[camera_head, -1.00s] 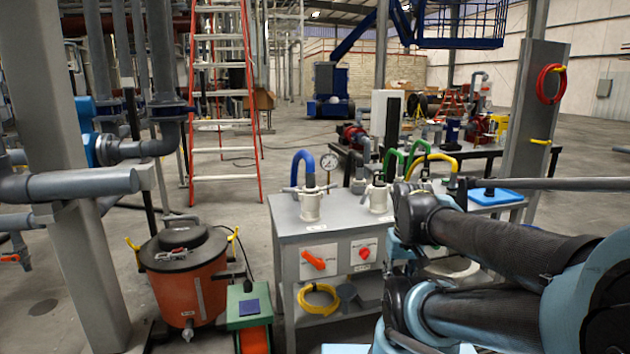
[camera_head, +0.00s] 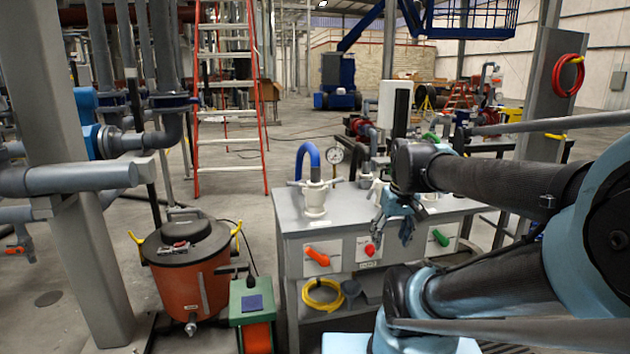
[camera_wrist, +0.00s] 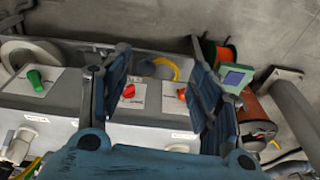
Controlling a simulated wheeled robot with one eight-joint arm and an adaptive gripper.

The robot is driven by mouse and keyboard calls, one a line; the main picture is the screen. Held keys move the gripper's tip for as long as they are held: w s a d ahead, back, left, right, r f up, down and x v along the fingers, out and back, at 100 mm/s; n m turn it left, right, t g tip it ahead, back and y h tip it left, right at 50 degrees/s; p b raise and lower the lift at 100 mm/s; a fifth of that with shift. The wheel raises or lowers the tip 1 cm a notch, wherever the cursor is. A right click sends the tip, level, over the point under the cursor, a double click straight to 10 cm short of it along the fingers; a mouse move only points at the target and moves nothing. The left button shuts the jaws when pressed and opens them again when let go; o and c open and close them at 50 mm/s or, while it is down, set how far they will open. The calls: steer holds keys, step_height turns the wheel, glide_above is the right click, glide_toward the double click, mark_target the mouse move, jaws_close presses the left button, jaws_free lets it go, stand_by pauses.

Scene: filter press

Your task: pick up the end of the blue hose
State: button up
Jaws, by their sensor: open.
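The blue hose (camera_head: 308,155) is a short thick arch on the left of the grey cabinet (camera_head: 292,214). One end goes down into a white cam-lock fitting (camera_head: 314,198) on the cabinet top; the other side drops behind it and is partly hidden. My gripper (camera_head: 397,228) is in front of the cabinet, to the right of the hose and lower than it, apart from it. In the wrist view its two blue fingers (camera_wrist: 160,98) are spread with nothing held between them. I cannot make out the blue hose in the wrist view.
A pressure gauge (camera_head: 334,155) stands close beside the hose. The cabinet front has an orange handle (camera_head: 317,256), a red knob (camera_head: 370,249) and a green handle (camera_head: 440,237). An orange drum (camera_head: 192,285) and a green box (camera_head: 251,300) stand left.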

steer(key=w+a+r+n+y, duration=0.1)
steer(key=w+a+r+n, duration=0.2)
steer(key=w+r, duration=0.45)
steer(key=w+a+r+n+y, duration=0.1)
steer(key=w+a+r+n, duration=0.1)
steer(key=w+a+r, duration=0.35)
steer(key=n+y, duration=0.1)
steer(key=n, duration=0.4)
glide_toward(319, 163)
steer(key=x, duration=0.9)
steer(key=shift+w, duration=0.1)
steer(key=shift+x, duration=2.7)
steer(key=shift+w, duration=0.1)
steer(key=c, duration=1.4)
